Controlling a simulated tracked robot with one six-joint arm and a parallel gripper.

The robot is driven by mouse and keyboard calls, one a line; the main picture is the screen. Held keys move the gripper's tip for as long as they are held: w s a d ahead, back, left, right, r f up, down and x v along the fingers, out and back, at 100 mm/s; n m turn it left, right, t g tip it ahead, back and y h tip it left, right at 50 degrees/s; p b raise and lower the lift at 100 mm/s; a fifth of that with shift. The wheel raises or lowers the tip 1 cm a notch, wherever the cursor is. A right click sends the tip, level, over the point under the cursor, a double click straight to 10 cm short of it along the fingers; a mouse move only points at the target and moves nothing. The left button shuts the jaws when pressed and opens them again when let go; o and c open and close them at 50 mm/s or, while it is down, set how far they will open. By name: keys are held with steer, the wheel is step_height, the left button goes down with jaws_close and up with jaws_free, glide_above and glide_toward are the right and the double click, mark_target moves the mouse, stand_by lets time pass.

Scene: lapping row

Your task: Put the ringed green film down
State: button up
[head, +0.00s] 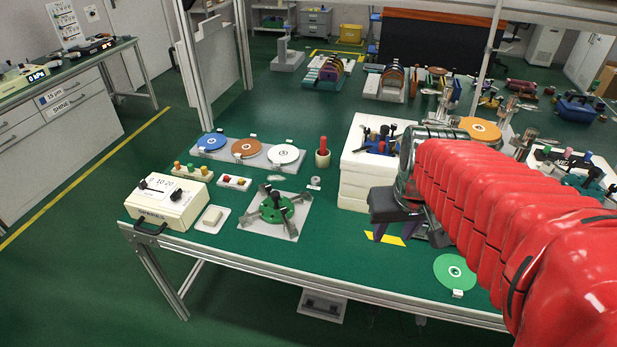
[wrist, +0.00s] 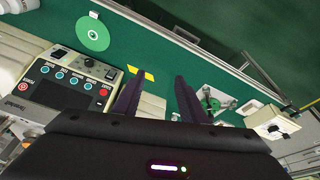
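The green film (head: 455,271) is a round disc with a pale ring at its centre and a small white tab at its edge. It lies flat on the green bench near the front right edge. It also shows at the upper left of the wrist view (wrist: 92,34), apart from my gripper. My gripper (wrist: 160,74) is open, its two dark fingers spread with nothing seen between them. In the head view my gripper (head: 384,232) hangs over the bench left of the film, by a yellow mark (head: 390,240).
A control panel (wrist: 70,84) with a dark screen stands close to my fingers. White stacked blocks (head: 365,185) stand behind my gripper. A fixture with a green plate (head: 275,209), a cream box (head: 168,203) and a tray of discs (head: 220,160) stand to the left.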

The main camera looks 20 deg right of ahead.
steer(key=s+a+r+n+t, duration=0.1)
steer(key=s+a+r, duration=0.1)
steer(key=a, duration=0.4)
steer(key=s+a+r+n+t+y, duration=0.1)
steer(key=s+a+r, duration=0.1)
steer(key=a, duration=0.4)
steer(key=shift+s+a, duration=0.25)
steer(key=shift+s, duration=0.05)
stand_by(0.7)
